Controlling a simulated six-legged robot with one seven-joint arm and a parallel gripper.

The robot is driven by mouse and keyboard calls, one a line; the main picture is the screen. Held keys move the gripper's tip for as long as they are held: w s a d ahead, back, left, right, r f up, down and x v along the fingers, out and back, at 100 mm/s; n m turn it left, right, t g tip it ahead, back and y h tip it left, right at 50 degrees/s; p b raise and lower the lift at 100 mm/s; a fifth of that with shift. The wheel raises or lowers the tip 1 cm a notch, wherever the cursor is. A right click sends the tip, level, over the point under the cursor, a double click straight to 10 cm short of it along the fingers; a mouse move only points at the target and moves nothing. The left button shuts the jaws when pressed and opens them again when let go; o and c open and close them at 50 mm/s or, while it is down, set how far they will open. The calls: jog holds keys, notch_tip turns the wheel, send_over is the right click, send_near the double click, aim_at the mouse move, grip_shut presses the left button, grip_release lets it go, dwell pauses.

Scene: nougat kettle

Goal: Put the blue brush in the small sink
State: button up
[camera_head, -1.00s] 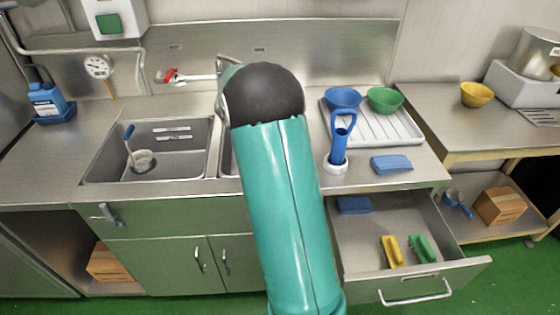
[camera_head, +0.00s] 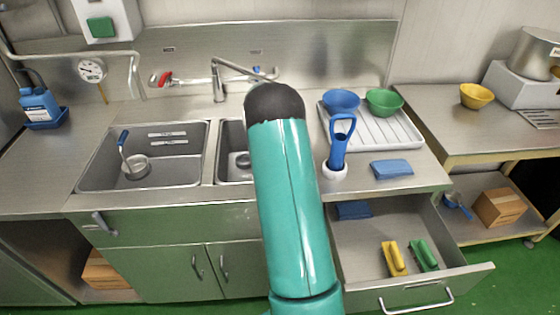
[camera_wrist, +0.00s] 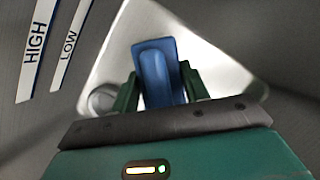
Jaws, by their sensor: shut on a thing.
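In the wrist view, my gripper (camera_wrist: 158,85) has its two green fingers shut on the blue brush (camera_wrist: 155,62), which sticks out beyond them. In the head view my teal arm hides the gripper and the brush. The small sink (camera_head: 217,165) is the right-hand basin; its left part and drain show, and my arm covers its right part. The wrist view shows metal surfaces and a bright pale area behind the brush. I cannot tell whether the brush is above or inside the basin.
The large sink (camera_head: 90,178) at left holds a ladle (camera_head: 124,150). A tap (camera_head: 217,85) stands behind the basins. A blue tool in a white holder (camera_head: 335,171) and a drying tray (camera_head: 412,133) with bowls are at right. An open drawer (camera_head: 470,275) juts out below.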

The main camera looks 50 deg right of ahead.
jog(key=shift+d+f, duration=1.1)
jog(key=shift+f, duration=0.15)
jog(key=shift+a+x, duration=0.2)
jog(key=shift+x, duration=0.75)
jog(key=shift+a+x, duration=0.2)
jog(key=shift+x, duration=0.75)
jog(key=shift+f, duration=0.2)
jog(key=shift+f, duration=0.1)
jog(key=o, duration=1)
jog(key=shift+c, duration=0.2)
